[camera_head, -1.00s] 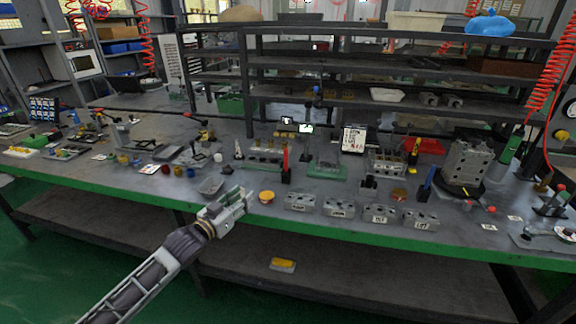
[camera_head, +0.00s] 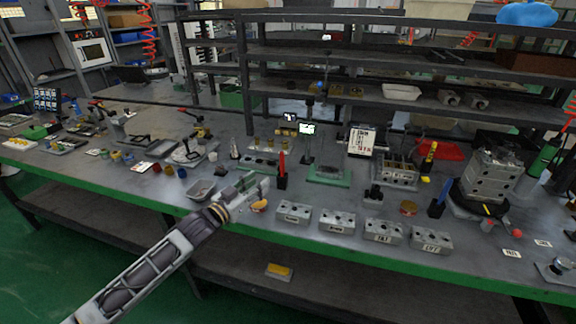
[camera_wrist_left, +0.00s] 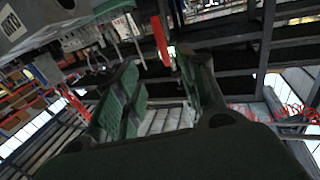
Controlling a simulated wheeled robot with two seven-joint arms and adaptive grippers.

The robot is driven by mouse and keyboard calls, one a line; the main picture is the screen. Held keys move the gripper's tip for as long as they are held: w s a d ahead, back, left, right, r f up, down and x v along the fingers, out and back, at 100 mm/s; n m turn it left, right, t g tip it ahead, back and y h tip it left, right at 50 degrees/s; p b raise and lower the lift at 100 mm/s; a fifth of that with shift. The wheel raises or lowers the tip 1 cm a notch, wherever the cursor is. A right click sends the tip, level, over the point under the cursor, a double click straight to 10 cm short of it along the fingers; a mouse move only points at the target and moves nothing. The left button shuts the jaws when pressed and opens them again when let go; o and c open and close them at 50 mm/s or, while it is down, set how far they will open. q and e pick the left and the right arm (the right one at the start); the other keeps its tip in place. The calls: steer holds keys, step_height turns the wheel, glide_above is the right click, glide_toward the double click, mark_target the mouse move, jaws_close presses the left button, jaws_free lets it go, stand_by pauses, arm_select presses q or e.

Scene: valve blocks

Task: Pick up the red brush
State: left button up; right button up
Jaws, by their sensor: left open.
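The red brush (camera_head: 282,164) stands upright in a small black holder (camera_head: 281,182) on the bench. It also shows in the left wrist view as a red strip (camera_wrist_left: 160,40) near the top, beyond the fingertips. My left gripper (camera_head: 258,184) is open and empty, in front of and to the left of the holder in the head view. It is apart from the brush. The green-padded fingers are spread in the left wrist view (camera_wrist_left: 158,68). My right gripper is not in view.
Several grey valve blocks (camera_head: 338,221) line the bench's front edge to the right. A yellow-topped round item (camera_head: 259,206) is just below my left gripper. A small grey tray (camera_head: 201,190) is to its left. A dark shelf rack (camera_head: 400,58) stands behind.

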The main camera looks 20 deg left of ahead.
mark_target(282, 163)
arm_select(q)
steer(key=shift+w+d, duration=0.15)
steer(key=shift+w, duration=0.25)
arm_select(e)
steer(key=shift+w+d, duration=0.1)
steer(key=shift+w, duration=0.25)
arm_select(q)
steer(key=shift+s, duration=0.1)
steer(key=shift+x, duration=1.5)
steer(key=shift+b+x, duration=0.35)
steer(key=shift+x, duration=2.25)
steer(key=shift+w, duration=0.25)
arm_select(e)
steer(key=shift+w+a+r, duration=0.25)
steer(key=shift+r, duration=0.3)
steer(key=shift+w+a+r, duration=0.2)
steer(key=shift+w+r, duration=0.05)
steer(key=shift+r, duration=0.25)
arm_select(q)
steer(key=shift+w, duration=0.1)
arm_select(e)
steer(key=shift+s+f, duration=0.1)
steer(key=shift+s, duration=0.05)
